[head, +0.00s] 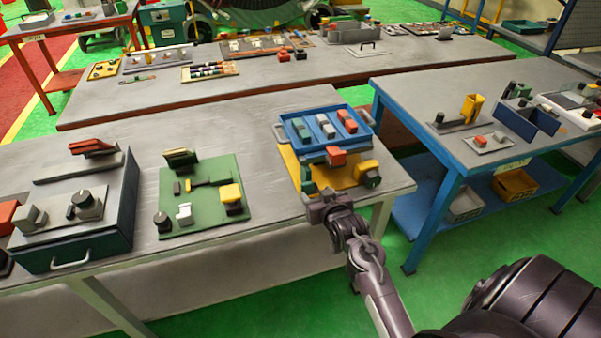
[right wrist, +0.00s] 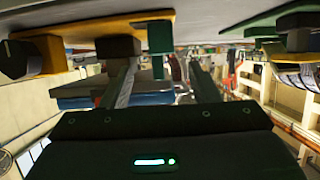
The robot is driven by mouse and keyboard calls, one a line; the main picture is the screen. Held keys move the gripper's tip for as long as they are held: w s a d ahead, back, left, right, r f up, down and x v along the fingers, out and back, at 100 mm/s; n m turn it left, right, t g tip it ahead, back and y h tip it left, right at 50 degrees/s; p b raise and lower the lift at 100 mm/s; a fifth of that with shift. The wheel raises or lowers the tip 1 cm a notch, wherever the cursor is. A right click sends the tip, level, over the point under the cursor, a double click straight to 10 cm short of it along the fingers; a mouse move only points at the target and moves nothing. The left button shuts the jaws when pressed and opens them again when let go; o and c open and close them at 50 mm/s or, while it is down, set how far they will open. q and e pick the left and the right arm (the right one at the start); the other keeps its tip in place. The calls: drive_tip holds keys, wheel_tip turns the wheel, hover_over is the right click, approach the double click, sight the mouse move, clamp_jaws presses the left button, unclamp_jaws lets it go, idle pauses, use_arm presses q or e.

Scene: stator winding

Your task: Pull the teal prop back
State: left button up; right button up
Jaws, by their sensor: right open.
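The teal prop (head: 308,187) is a small upright block at the near left of a yellow board (head: 342,181). A blue tray (head: 372,121) stands behind it on the same board. My right gripper (head: 327,198) is low at the table's front edge, just in front of the prop. In the right wrist view, which looks upside down, the gripper (right wrist: 162,68) is open. The teal prop (right wrist: 160,36) appears in the gap between its fingers, with no visible contact. How deep it sits between them is unclear. My left gripper is out of view.
A red block (head: 336,156) and a yellow block with a dark knob (head: 368,170) stand close by on the yellow board. A green board (head: 205,222) with several fixtures lies to the left. The grey table (head: 270,205) is bare between the boards.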

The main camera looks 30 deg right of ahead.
sight(308, 185)
drive_tip(key=shift+p+x, duration=0.6)
drive_tip(key=shift+x, duration=2.95)
